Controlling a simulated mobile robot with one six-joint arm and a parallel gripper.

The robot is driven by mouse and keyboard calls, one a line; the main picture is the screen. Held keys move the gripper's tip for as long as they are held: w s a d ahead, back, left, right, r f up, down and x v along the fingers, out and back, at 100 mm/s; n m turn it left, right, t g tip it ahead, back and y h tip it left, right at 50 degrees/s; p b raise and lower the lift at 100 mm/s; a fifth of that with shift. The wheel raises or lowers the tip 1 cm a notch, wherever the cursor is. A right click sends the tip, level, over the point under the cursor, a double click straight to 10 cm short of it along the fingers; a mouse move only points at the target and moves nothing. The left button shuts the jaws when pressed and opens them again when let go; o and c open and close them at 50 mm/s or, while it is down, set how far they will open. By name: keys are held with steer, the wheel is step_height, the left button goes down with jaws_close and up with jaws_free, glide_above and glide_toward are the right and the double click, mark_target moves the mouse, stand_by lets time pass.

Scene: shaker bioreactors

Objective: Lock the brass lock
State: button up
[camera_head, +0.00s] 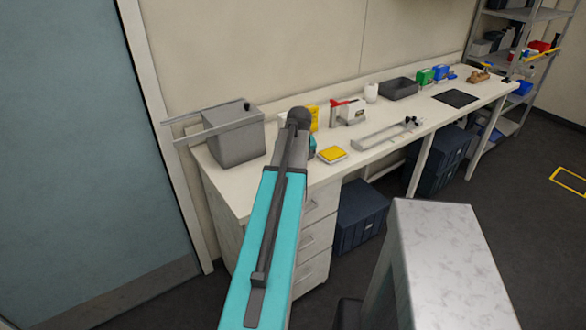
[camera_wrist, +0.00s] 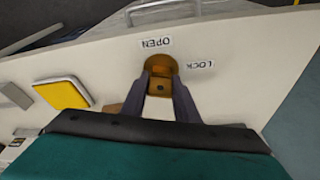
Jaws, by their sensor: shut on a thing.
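The brass lock (camera_wrist: 158,62) shows in the wrist view on a pale surface, as a round gold-brown fitting. The printed word OPEN (camera_wrist: 156,43) is above it and the word LOCK (camera_wrist: 199,65) is to its right, both upside down in this view. My gripper (camera_wrist: 162,84) has its two dark fingers on either side of the lock's brass middle part and is shut on it. The fingers cover part of the lock, and I cannot tell which word it is turned toward. In the head view my turquoise arm hides the gripper and the lock.
On the white bench (camera_head: 400,131), a grey box (camera_head: 237,140) with long bars stands left of my arm. A yellow-topped pad (camera_head: 332,154) lies to its right, also in the wrist view (camera_wrist: 62,93). A metal frame (camera_head: 385,137) lies farther along. A grey-topped block (camera_head: 450,255) stands in front.

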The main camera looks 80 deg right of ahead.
steer(key=shift+a+f, duration=0.1)
steer(key=shift+f, duration=0.05)
steer(key=shift+n+t+y+p, duration=0.4)
steer(key=shift+n+y, duration=0.1)
steer(key=shift+n, duration=1.6)
steer(key=o, duration=1.2)
steer(key=shift+c, duration=0.2)
steer(key=shift+r, duration=0.25)
steer(key=b+v, duration=0.3)
steer(key=v, duration=1)
steer(key=shift+r, duration=0.2)
steer(key=shift+s+a, duration=0.1)
